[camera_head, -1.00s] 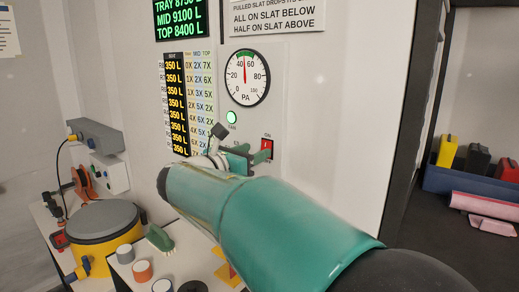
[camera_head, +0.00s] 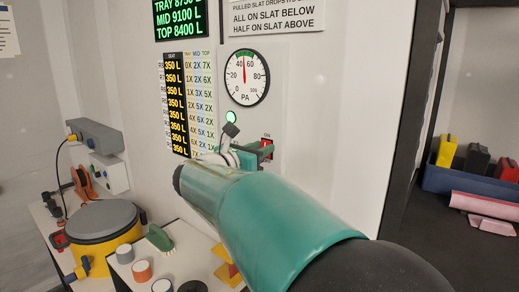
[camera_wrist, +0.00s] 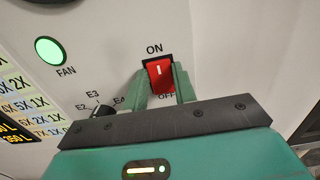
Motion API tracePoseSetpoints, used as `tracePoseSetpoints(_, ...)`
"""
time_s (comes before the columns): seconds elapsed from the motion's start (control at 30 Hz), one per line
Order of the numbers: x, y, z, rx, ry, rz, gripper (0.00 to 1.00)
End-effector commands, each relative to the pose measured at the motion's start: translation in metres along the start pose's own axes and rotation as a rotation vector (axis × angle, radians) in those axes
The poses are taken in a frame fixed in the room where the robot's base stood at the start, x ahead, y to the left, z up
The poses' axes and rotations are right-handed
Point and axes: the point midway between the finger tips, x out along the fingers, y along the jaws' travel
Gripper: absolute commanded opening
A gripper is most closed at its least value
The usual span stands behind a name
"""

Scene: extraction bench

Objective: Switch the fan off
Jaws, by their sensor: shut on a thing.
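The red rocker switch (camera_wrist: 159,72) sits in a black frame on the pale panel, with ON above it and OFF below. Its white "I" mark shows. In the head view the switch (camera_head: 267,147) is partly covered by my gripper (camera_head: 264,154). In the wrist view my gripper (camera_wrist: 161,84) has one green finger on each side of the switch and is shut on it. The round FAN lamp (camera_wrist: 50,50) glows green; it also shows in the head view (camera_head: 230,117).
A black rotary knob (camera_wrist: 103,110) marked E2, E3, E4 is left of the gripper. A pressure gauge (camera_head: 246,77) is above, its needle near 50. A bench with a yellow drum (camera_head: 105,232) and small jars stands lower left. A blue bin (camera_head: 470,186) is far right.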

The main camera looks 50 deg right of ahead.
Motion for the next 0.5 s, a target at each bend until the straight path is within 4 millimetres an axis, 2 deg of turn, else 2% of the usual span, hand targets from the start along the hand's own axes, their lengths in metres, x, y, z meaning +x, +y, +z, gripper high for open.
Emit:
tracePoseSetpoints(0.3,-0.0001,-0.0011,-0.0078,-0.006,-0.226,-0.004,0.04)
tracePoseSetpoints(0.5,-0.0013,-0.0005,-0.0088,0.0,-0.303,-0.001,0.04)
